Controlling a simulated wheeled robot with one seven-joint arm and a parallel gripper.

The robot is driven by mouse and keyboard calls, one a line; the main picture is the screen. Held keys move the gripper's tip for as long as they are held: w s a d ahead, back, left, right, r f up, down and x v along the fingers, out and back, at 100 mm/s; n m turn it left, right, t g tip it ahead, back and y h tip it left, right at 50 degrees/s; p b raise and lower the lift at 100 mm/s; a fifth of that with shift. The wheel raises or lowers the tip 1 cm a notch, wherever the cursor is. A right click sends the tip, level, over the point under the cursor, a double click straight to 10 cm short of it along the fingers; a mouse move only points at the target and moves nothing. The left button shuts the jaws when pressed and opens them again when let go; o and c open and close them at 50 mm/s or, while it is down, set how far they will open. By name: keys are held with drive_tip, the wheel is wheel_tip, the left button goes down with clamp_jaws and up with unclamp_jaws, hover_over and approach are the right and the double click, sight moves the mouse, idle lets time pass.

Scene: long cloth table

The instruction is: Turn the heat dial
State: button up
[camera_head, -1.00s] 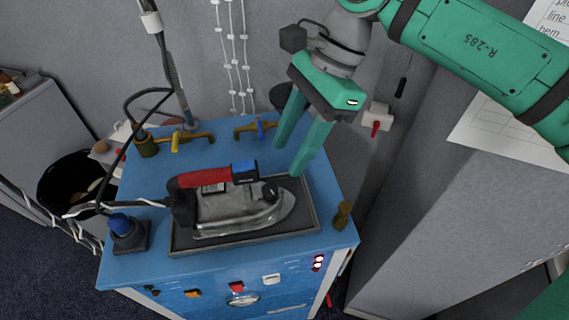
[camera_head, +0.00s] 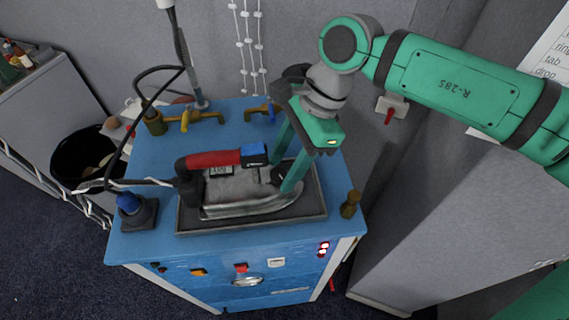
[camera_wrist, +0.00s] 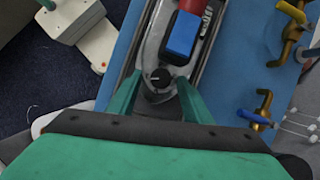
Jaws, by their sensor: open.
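The iron (camera_head: 235,190) lies on a dark tray (camera_head: 215,226) on the blue cabinet, with a red handle (camera_head: 213,160) and a blue block (camera_head: 254,154) at its front end. My gripper (camera_head: 285,173) is open and low over the iron's tip.
Brass taps (camera_head: 186,118) stand along the cabinet's back edge. A brass fitting (camera_head: 350,204) is at the right front corner, a blue-topped part (camera_head: 131,205) at the left. A black cable runs from the iron's rear. A black bin (camera_head: 88,160) stands left.

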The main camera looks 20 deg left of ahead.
drive_tip(key=shift+f, duration=0.15)
drive_tip(key=shift+c, duration=0.6)
drive_tip(key=c, duration=0.9)
drive_tip(key=shift+c, duration=0.2)
